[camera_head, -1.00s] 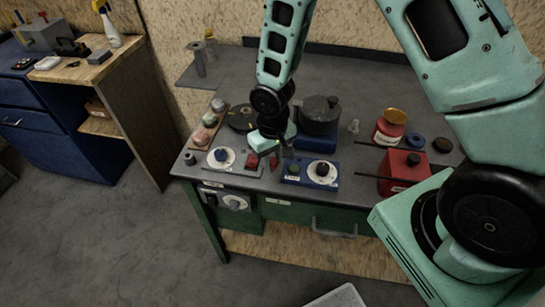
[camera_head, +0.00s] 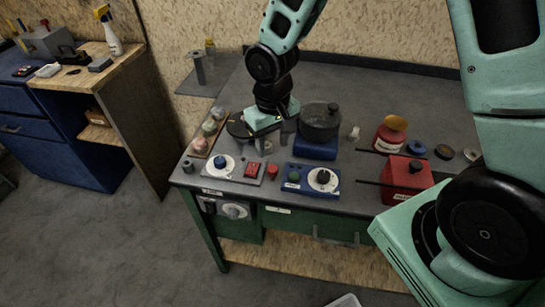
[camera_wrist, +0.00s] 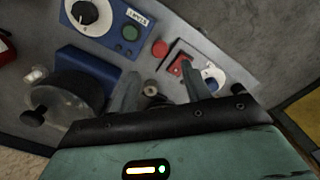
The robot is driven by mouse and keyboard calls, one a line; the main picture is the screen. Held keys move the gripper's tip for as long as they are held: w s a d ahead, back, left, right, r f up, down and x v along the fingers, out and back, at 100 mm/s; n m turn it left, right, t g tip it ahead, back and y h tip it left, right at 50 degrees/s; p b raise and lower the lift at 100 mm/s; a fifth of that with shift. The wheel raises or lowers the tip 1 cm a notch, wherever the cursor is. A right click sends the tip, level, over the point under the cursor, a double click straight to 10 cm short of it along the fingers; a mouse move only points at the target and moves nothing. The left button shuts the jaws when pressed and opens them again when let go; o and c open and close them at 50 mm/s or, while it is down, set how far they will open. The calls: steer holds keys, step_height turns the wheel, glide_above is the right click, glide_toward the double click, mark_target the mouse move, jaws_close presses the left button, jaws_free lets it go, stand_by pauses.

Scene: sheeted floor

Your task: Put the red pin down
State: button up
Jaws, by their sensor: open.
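The red pin (camera_head: 272,171) stands on the grey workbench top (camera_head: 385,88), in the gap between a grey panel with a red switch and a blue panel with a dial. In the wrist view the pin shows as a round red top (camera_wrist: 159,48), beyond the fingertips and clear of both. My gripper (camera_head: 272,143) is above the bench behind the pin, apart from it. In the wrist view my gripper (camera_wrist: 162,85) has its two fingers spread wide, with nothing held. A small round metallic piece (camera_wrist: 151,87) shows between the fingers, lower down.
The grey panel (camera_head: 233,168) is left of the pin and the blue panel (camera_head: 311,180) right. A dark pot (camera_head: 320,122) on a blue base stands close right of my gripper. A red box (camera_head: 405,178) is farther right. The back right of the bench is clear.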

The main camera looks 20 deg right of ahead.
steer(key=s+a+r+n, duration=0.3)
steer(key=s+r, duration=0.3)
steer(key=s, duration=0.4)
steer(key=s+a+r+n, duration=0.3)
steer(key=s+r, duration=0.3)
steer(key=s, duration=0.4)
steer(key=shift+a+r+y, duration=0.15)
steer(key=shift+r+y, duration=0.1)
steer(key=shift+y, duration=0.05)
